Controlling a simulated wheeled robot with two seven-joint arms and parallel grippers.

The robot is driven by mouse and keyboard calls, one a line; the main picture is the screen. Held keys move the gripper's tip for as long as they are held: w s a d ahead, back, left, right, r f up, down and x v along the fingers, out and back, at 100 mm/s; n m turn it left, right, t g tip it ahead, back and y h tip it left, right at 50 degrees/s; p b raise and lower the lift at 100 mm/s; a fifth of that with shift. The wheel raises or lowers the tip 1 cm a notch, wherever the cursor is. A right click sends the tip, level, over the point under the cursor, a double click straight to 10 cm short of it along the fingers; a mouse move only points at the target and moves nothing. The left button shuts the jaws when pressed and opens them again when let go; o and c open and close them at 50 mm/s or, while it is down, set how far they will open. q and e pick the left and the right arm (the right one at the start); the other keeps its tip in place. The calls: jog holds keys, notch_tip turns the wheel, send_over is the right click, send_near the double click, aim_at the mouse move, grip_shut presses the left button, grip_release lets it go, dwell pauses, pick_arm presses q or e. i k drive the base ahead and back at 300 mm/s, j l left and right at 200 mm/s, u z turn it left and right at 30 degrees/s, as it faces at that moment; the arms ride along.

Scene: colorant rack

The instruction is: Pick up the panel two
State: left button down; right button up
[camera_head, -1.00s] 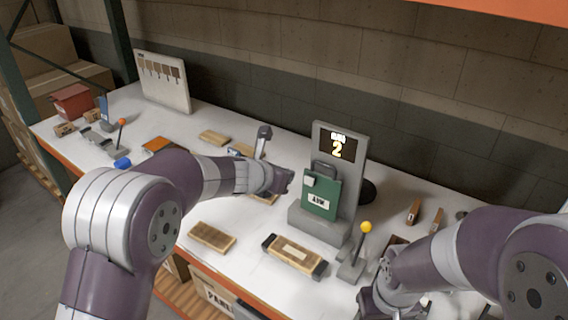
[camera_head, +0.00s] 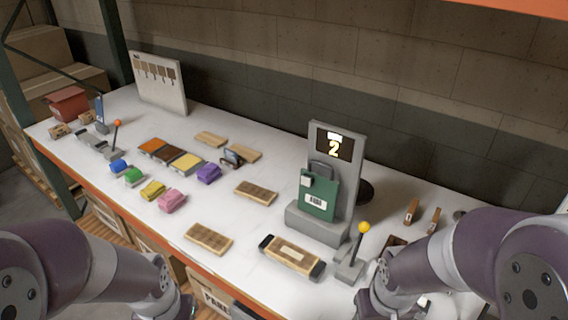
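Several flat wooden panels lie on the white table. One is a brown slatted panel (camera_head: 256,193) mid-table, and another is a slatted panel (camera_head: 209,238) near the front edge. Two lighter panels (camera_head: 211,139) (camera_head: 245,153) lie farther back. I cannot read a number on any panel. My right gripper (camera_head: 374,300) is at the front edge by the lever, mostly hidden by my arm.
A wooden block with dark ends (camera_head: 291,256) and a yellow-knobbed lever (camera_head: 354,253) stand at the front. Colour trays (camera_head: 170,153) and coloured lumps (camera_head: 172,200) lie left of centre. A green tagged case (camera_head: 318,194) leans on the stand. Mid-table has clear patches.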

aim_at(304, 260)
jog(key=z, duration=0.6)
jog(key=j+z, duration=0.2)
jog(key=z, duration=0.25)
jog(key=j+z, duration=0.25)
jog(key=z, duration=0.25)
jog(key=j+z, duration=0.2)
jog(key=z, duration=0.25)
jog(key=j+z, duration=0.25)
jog(key=z, duration=0.25)
jog(key=k+j+z, duration=0.1)
jog(key=z, duration=0.35)
jog(key=k+j+z, duration=0.25)
jog(key=k+j, duration=0.35)
jog(key=k+j+z, duration=0.25)
jog(key=k+j, duration=0.25)
jog(key=k, duration=0.15)
